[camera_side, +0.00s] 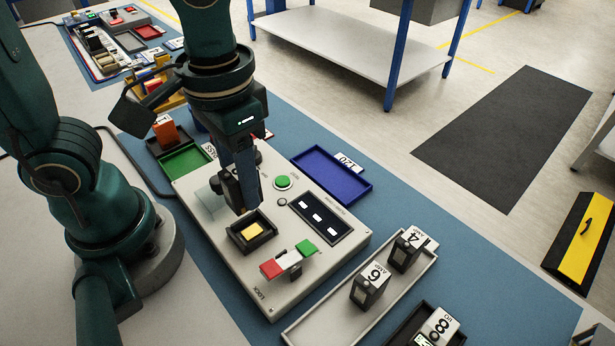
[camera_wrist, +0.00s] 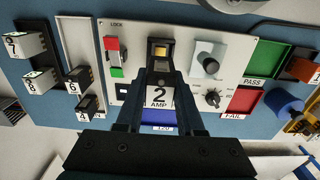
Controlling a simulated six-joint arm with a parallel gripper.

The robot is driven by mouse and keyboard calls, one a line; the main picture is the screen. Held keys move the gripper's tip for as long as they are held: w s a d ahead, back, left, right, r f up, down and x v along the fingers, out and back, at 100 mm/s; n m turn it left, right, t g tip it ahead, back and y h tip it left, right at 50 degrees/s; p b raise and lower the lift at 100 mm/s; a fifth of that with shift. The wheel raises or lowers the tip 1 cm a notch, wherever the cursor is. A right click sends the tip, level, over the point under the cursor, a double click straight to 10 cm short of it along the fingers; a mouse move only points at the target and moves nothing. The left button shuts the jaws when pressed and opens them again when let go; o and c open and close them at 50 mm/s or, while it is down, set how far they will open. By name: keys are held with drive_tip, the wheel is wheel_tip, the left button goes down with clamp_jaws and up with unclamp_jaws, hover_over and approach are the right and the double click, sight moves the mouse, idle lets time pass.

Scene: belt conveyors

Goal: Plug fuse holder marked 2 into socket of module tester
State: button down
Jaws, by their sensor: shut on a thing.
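My gripper (camera_side: 246,205) is shut on the fuse holder marked 2, a dark block with a white "2 AMP" label (camera_wrist: 159,97) facing the wrist camera. In the side view the fingers partly hide it. The module tester (camera_side: 190,192) is a light grey box under my gripper. Its socket (camera_side: 251,234) is a black frame with a yellow inside, and it also shows in the wrist view (camera_wrist: 160,50). The fuse holder is just above and behind the socket in the side view, apart from it. The yellow inside is uncovered.
The tester carries a red, white and green lock lever (camera_side: 287,264), a green button (camera_side: 283,182), a display (camera_side: 321,218) and knobs (camera_wrist: 208,66). A white tray (camera_side: 333,312) holds fuse holders 6 (camera_side: 370,286) and 4 (camera_side: 405,250). A blue tray (camera_side: 330,174) lies empty behind.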

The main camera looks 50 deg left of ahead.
hover_over(252, 231)
drive_tip(key=shift+f, duration=2.7)
drive_tip(key=shift+f, duration=0.75)
unclamp_jaws()
drive_tip(key=shift+r, duration=3.75)
